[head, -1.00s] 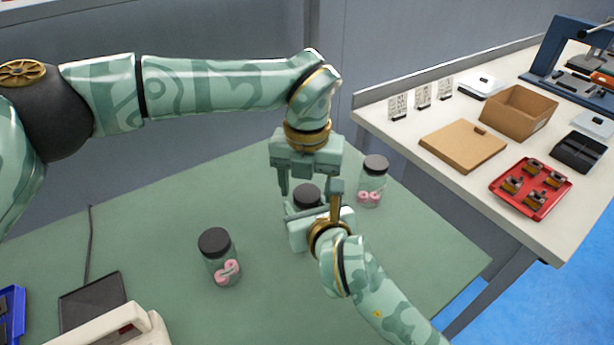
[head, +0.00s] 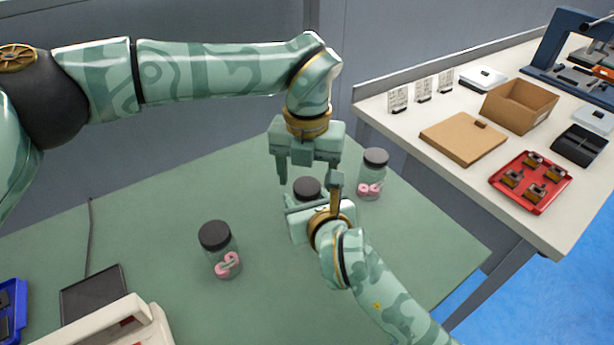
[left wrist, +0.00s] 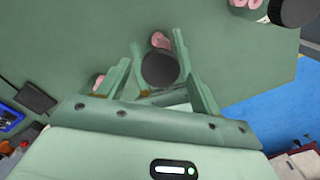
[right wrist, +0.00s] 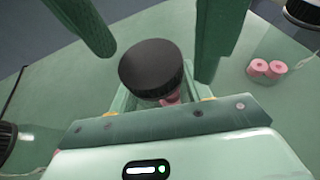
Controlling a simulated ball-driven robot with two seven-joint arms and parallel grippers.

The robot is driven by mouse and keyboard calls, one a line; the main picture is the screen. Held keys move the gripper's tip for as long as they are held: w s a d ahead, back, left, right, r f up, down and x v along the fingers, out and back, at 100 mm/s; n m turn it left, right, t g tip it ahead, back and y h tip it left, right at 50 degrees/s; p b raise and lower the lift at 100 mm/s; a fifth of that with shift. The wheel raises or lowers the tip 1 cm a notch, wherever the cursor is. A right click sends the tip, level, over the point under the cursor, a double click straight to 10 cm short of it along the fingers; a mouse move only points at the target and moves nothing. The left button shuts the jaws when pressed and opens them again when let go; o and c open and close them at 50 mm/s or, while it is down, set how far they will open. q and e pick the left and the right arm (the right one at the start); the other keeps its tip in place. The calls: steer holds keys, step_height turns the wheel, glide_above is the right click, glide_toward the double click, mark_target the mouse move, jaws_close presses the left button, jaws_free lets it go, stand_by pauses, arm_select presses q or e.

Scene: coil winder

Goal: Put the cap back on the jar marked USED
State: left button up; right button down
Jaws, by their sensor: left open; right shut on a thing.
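A clear jar (head: 305,203) with a black cap (head: 307,187) on its top stands mid-table. My right gripper (head: 313,203) is shut around it from the front and hides part of its body. My left gripper (head: 308,176) is open, pointing down just above the cap, empty. The cap lies between its fingers in the left wrist view (left wrist: 160,69) and shows close up in the right wrist view (right wrist: 151,68). Two other black-capped jars with pink pieces stand apart: one at left (head: 220,250), one behind right (head: 372,175). I cannot read a USED mark on any jar.
A pale machine (head: 110,330), a dark pad (head: 95,295) and a blue bin (head: 12,310) are at the lower left. The white bench at right holds a cardboard box (head: 518,105) and a red tray (head: 530,182). Green tabletop around the left jar is clear.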

arm_select(q)
steer(key=shift+r, duration=1.75)
steer(key=shift+r, duration=0.15)
steer(key=shift+c, duration=0.4)
step_height(320, 180, up, 3)
steer(key=shift+s+r, duration=0.1)
steer(key=shift+r, duration=0.05)
steer(key=shift+f, duration=4.05)
